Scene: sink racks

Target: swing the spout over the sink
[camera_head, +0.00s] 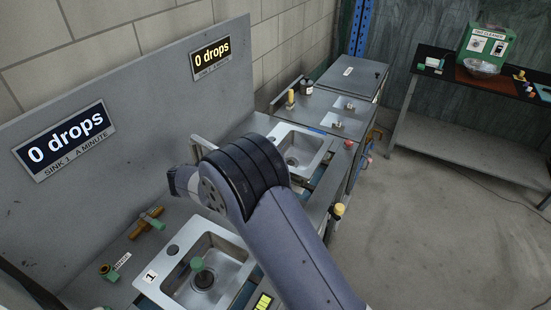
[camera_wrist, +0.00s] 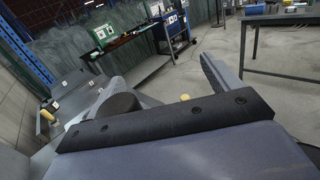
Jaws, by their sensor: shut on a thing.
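The near sink (camera_head: 228,253), labelled 1, is a steel basin with a green piece (camera_head: 197,264) over its drain. The far sink (camera_head: 316,142) is a second steel basin, partly behind my arm. My gripper (camera_wrist: 170,88) shows its grey fingers and black bolted bar in the wrist view. In the head view it is mostly hidden behind my arm, beside the back panel between the sinks. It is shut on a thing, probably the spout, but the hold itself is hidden. A dark rounded part (camera_wrist: 115,104) sits by the left finger.
A brass and green valve (camera_head: 147,222) stands behind the near sink. The back panel (camera_head: 140,112) runs close along the left, with displays reading 0 drops. A yellow knob (camera_head: 338,210) and a red knob (camera_head: 348,144) project along the counter front.

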